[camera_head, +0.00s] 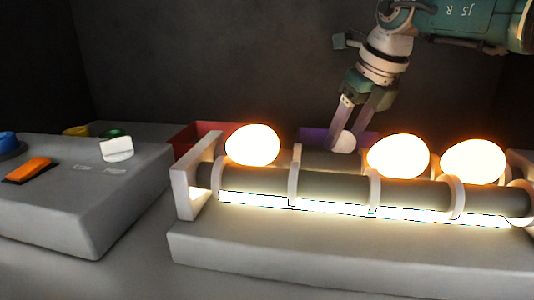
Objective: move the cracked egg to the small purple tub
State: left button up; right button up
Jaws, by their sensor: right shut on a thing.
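My right gripper (346,131) reaches down from the upper right and is shut on a white egg (345,141). The egg is between its fingertips, in front of or over the small purple tub (312,136); I cannot tell whether it is inside the rim. The tub stands behind the rollers, and its lower part is hidden. Three brightly lit eggs rest on the rollers: one at left (252,145), one in the middle (398,156) and one at right (473,161). No crack can be made out on any egg. My left gripper is not in view.
A red tub (196,136) stands behind the left end of the roller stand (182,192). A glowing light strip (330,206) runs along the front of the rollers. A grey console (80,205) with coloured controls, including an orange switch (30,169), stands at left.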

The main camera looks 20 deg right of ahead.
jog(key=shift+f, duration=0.35)
dwell(0.6)
jog(key=o, duration=0.8)
